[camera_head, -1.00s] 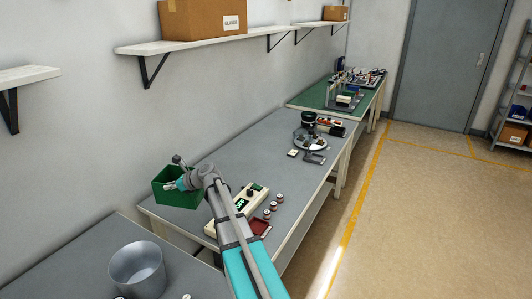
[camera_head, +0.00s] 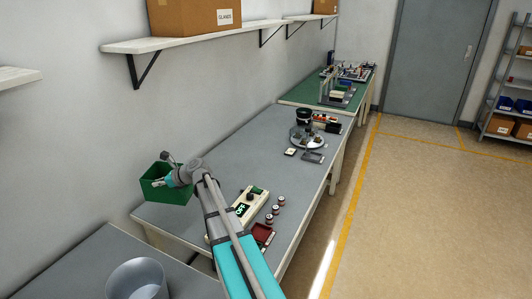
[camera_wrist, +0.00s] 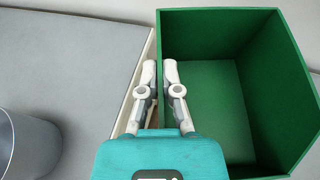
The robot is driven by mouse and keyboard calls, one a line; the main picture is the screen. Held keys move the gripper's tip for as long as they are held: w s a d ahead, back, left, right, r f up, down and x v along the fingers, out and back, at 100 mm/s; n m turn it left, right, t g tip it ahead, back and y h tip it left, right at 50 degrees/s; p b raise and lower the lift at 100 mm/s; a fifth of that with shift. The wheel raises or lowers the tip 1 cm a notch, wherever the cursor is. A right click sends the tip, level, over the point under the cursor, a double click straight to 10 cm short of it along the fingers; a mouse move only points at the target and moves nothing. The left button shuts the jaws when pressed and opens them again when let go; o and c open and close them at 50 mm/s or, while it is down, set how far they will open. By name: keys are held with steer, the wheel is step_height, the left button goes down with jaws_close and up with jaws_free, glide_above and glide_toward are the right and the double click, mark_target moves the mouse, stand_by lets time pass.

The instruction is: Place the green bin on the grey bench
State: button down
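The green bin (camera_head: 166,190) is an open-topped box. It is upright in the head view, at the back left corner of the middle grey bench (camera_head: 225,160). My gripper (camera_wrist: 160,68) straddles the bin's near wall, with one finger on each side. The fingers look closed on that wall. The bin's empty inside (camera_wrist: 212,110) fills the right of the wrist view. The bin appears held above bench level, but its underside is hidden, so contact cannot be told.
The middle bench carries a cream device (camera_head: 250,203), several small cylinders (camera_head: 276,209), a red tray (camera_head: 262,236) and a round-plate apparatus (camera_head: 305,135). A shelf (camera_head: 190,37) overhangs behind. Bare surface lies at the bench's middle.

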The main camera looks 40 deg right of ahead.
mark_target(164, 199)
steer(key=shift+w, duration=0.15)
steer(key=shift+a, duration=0.25)
steer(key=s+f+m+h+b, duration=0.1)
steer(key=s+f+t+h+b, duration=0.1)
steer(key=s, duration=0.1)
steer(key=s+f+m+b, duration=0.1)
steer(key=s, duration=0.1)
steer(key=shift+a+f+m+t+h, duration=0.2)
steer(key=shift+a+m+t+h, duration=0.1)
steer(key=shift+a+h, duration=0.1)
steer(key=shift+s+d+f+m+t+h+b, duration=0.1)
steer(key=shift+s+f+m+t+h+b, duration=0.05)
steer(key=shift+s+m+t+h+b, duration=0.2)
